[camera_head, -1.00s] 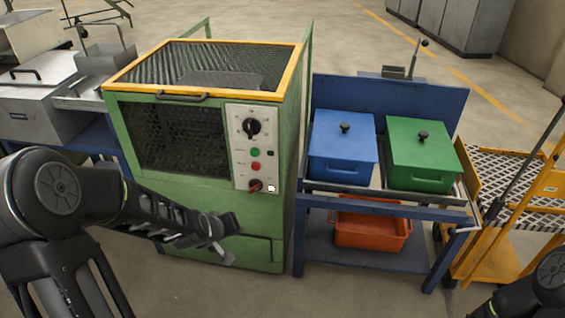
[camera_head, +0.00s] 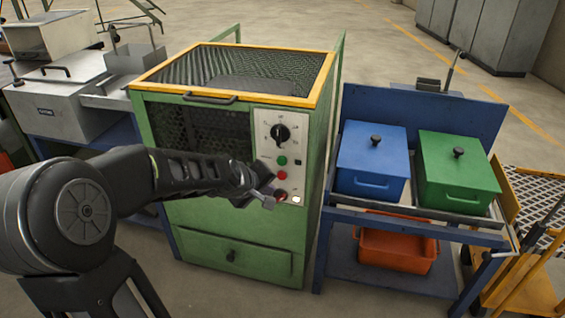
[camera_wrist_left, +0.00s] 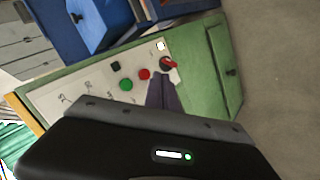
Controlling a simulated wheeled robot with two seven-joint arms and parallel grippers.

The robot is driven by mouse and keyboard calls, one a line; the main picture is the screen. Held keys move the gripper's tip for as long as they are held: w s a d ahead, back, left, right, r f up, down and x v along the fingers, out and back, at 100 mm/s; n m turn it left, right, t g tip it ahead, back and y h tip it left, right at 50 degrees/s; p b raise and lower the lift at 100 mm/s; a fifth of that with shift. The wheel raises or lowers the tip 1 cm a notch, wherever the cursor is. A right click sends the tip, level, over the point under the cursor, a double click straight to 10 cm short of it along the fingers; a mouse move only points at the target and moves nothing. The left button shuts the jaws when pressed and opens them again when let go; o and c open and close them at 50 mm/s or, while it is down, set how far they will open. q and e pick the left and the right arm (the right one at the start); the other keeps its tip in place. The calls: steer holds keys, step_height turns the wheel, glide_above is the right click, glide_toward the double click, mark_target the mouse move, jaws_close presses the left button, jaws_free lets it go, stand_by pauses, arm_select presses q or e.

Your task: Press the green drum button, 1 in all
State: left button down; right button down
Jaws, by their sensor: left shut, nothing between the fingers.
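The green drum button (camera_head: 282,161) is a small round button on the pale control panel (camera_head: 267,126) of the green machine (camera_head: 213,217). A red button (camera_head: 282,175) sits just below it and a black dial (camera_head: 279,133) above it. My left gripper (camera_head: 268,199) is shut and empty, in front of the panel's lower part, below and apart from the green button in the picture. In the left wrist view, the green button (camera_wrist_left: 126,85) shows beside the red button (camera_wrist_left: 144,74), and the closed fingers (camera_wrist_left: 162,92) point toward the red-handled switch (camera_wrist_left: 168,64). My right gripper is out of view.
A blue bench (camera_head: 408,217) at right holds a blue lidded box (camera_head: 371,160) and a green lidded box (camera_head: 457,174), with an orange bin (camera_head: 397,250) below. A yellow cart (camera_head: 524,288) stands at far right. Grey metal boxes (camera_head: 70,112) stand at left.

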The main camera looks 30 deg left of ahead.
mark_target(282, 161)
arm_select(q)
steer(key=shift+w+a+p, duration=0.45)
steer(key=shift+w+a, duration=0.05)
steer(key=shift+w, duration=0.85)
steer(key=shift+w+a+p, duration=0.45)
steer(key=shift+w, duration=0.95)
steer(key=shift+w+a+p, duration=0.45)
steer(key=shift+w+a, duration=0.05)
steer(key=shift+w, duration=0.85)
steer(key=shift+w, duration=0.15)
steer(key=shift+w+a, duration=0.1)
steer(key=shift+w, duration=0.15)
